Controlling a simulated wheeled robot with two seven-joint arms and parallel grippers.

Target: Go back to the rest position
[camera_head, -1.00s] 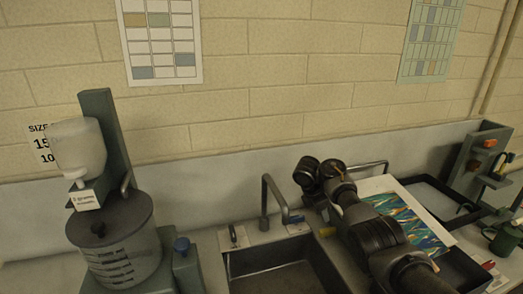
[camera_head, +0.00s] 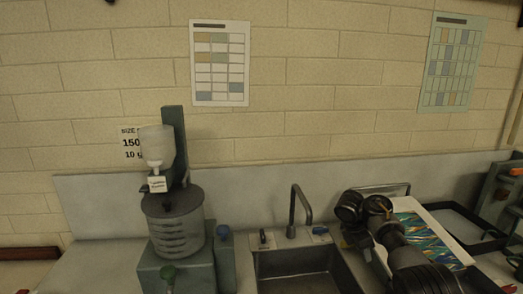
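My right arm comes in from the lower right in the head view. Its gripper end (camera_head: 364,207) is beside the right side of the sink, in front of the wall. The fingers are dark and small here, and I cannot tell whether they are open or shut. My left gripper is not in view. A marbled sheet (camera_head: 428,238) in blue, orange and white lies behind and to the right of my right arm, partly hidden by it. A dark tray (camera_head: 462,216) is beyond the sheet.
A sink (camera_head: 290,262) with a faucet (camera_head: 293,208) is at lower middle. A dispenser with a bottle (camera_head: 157,145) above a lidded container (camera_head: 174,222) stands to its left. A rack (camera_head: 500,190) stands at far right. Charts (camera_head: 219,62) hang on the wall.

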